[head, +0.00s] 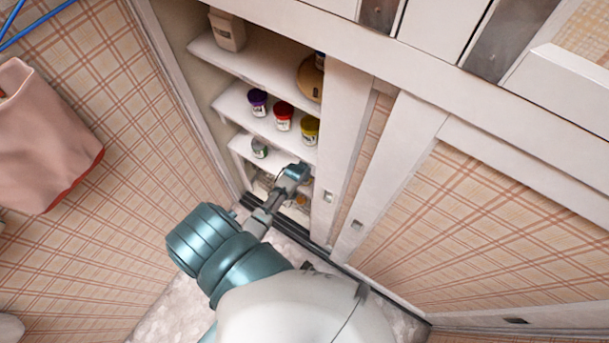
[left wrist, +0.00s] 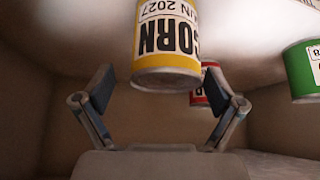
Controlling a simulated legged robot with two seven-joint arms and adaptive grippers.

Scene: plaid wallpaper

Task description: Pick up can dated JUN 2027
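In the left wrist view a yellow can (left wrist: 166,45) labelled CORN and JUN 2027 shows with its print upside down; its far end is cut off by the top edge. My left gripper (left wrist: 162,82) is open, one finger to each side of the can in the picture, with gaps on both sides. A red can (left wrist: 200,97) is partly hidden behind the yellow can and the right finger. A green can (left wrist: 303,72) is at the right edge. In the head view my arm reaches into the low shelves and its fingers cannot be made out. My right gripper is not in view.
The white shelves (head: 240,103) hold purple (head: 258,101), red (head: 284,114) and yellow (head: 310,130) containers above a small grey-green can (head: 259,148). A white door frame (head: 340,150) borders the shelves on the right. A pink bag (head: 45,140) hangs at the left.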

